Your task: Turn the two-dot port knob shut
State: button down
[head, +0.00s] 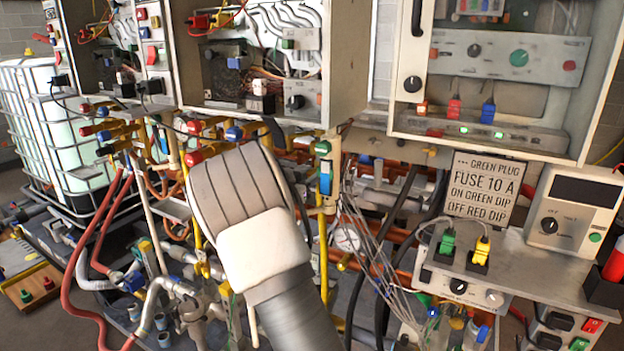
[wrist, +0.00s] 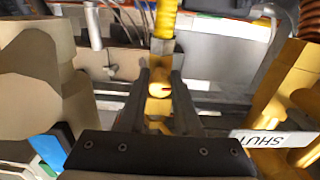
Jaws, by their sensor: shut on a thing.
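In the wrist view my gripper (wrist: 160,80) is shut on a small yellow knob (wrist: 158,90), with one dark finger on each side of it. The knob has a small red mark on its right side and sits on a yellow pipe (wrist: 166,22). No dots can be made out on it. A white label reading SHUT (wrist: 268,141), upside down in this view, is to the right of the gripper. In the head view my own arm covers the gripper and the knob.
Yellow fittings (wrist: 285,95) stand close on the right in the wrist view, and a large tan part (wrist: 45,75) on the left. In the head view, open cabinets (head: 265,55), red hoses (head: 95,260) and loose thin wires (head: 372,240) crowd around my arm. A sign (head: 484,190) stands at right.

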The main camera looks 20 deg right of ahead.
jog(key=m+b, duration=0.1)
jog(key=m, duration=0.1)
jog(key=m+b, duration=0.2)
jog(key=shift+f+m, duration=0.2)
jog(key=shift+m, duration=0.1)
jog(key=m+b, duration=0.4)
jog(key=shift+m, duration=0.3)
jog(key=m+b, duration=0.4)
jog(key=m, duration=0.1)
jog(key=shift+r+m+b, duration=0.15)
jog(key=shift+m+b, duration=1.25)
jog(key=shift+m, duration=0.4)
jog(key=c, duration=0.6)
grip_release()
